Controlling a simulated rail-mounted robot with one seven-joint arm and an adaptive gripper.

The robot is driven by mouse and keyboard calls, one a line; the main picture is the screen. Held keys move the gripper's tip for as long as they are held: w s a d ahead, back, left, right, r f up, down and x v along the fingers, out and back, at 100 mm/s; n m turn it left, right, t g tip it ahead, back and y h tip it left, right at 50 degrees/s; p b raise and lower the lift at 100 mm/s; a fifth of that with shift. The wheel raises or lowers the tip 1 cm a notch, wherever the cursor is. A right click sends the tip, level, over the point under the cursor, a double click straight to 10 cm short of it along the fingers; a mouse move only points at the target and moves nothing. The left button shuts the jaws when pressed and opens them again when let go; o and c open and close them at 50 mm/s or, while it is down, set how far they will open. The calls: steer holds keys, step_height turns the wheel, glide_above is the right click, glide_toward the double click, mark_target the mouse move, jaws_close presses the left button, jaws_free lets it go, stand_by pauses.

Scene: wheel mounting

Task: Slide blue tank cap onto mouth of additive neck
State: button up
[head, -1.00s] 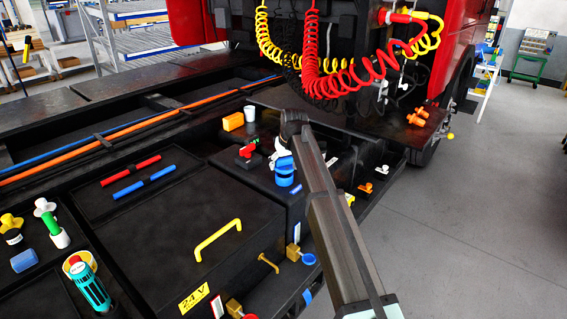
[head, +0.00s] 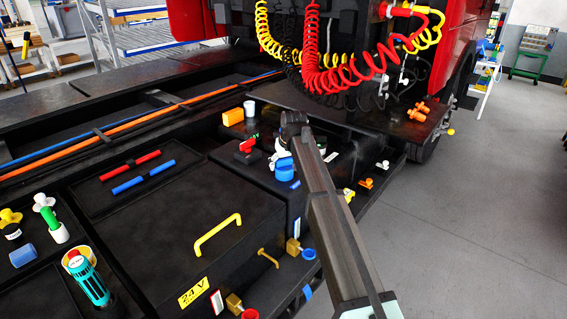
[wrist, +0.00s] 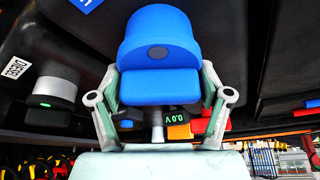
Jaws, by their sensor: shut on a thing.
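The blue tank cap (head: 284,169) is in my gripper at the near edge of the black box, left of my arm in the head view. In the wrist view the blue cap (wrist: 158,38) fills the upper middle, with a dark round spot on its face. My gripper (wrist: 160,98) is shut on it, one finger at each side; it also shows in the head view (head: 279,155). I cannot make out the additive neck; the cap and gripper may hide it. Whether the cap touches a neck cannot be told.
A grey-topped dark neck (wrist: 52,92) stands beside a DIESEL label (wrist: 16,68) in the wrist view. A red valve handle (head: 246,147), an orange block (head: 233,117) and a white cup (head: 249,108) stand near my gripper. A yellow handle (head: 217,236) rises from the front cover.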

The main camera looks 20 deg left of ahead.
steer(key=o, duration=1.2)
steer(key=shift+o, duration=0.2)
steer(key=v, duration=1.2)
steer(key=shift+a+r, duration=0.1)
